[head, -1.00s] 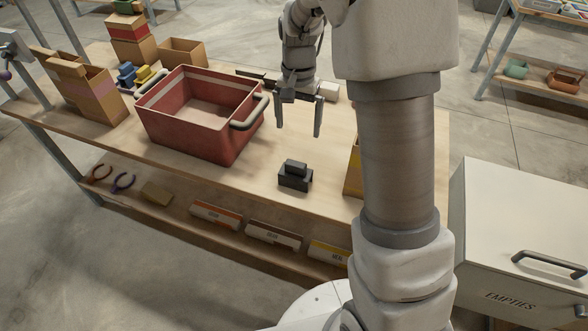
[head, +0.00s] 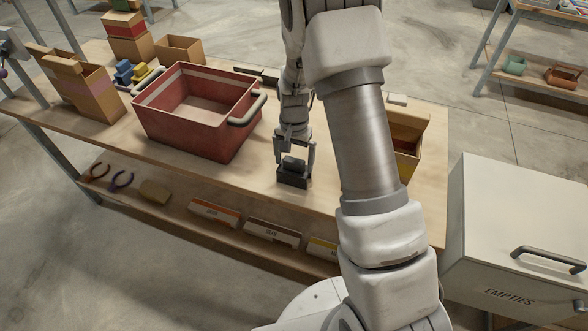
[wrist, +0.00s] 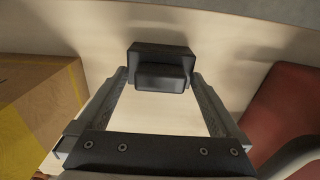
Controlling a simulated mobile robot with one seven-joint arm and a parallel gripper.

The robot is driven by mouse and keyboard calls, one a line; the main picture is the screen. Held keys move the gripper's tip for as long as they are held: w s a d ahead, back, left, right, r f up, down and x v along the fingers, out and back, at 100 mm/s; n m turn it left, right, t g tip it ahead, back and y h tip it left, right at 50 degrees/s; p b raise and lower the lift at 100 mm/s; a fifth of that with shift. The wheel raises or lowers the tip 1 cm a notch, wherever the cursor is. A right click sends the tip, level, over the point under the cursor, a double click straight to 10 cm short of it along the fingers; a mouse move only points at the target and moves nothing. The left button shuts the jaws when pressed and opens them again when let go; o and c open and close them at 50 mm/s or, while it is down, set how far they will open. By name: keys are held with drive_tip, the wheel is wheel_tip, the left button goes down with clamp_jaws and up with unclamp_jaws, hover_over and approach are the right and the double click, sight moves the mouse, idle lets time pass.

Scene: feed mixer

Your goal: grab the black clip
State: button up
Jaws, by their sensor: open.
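The black clip (head: 293,175) stands on the wooden table near its front edge, to the right of the red bin. It is a dark block with a smaller raised part on top. My gripper (head: 294,160) is open and points down at the clip, with its fingers on either side of the raised part. In the wrist view the clip (wrist: 162,66) lies between and just beyond the fingertips of my gripper (wrist: 160,80). I cannot tell whether either finger touches it.
The red bin (head: 235,140) with pale handles stands to the left of my gripper. A cardboard box with yellow (head: 408,140) stands to the right, partly behind my arm. Several boxes lie on the shelf below. A grey "EMPTIES" container (head: 515,230) stands at the right.

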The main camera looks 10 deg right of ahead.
drive_tip(key=shift+f, duration=0.25)
drive_tip(key=c, duration=1.4)
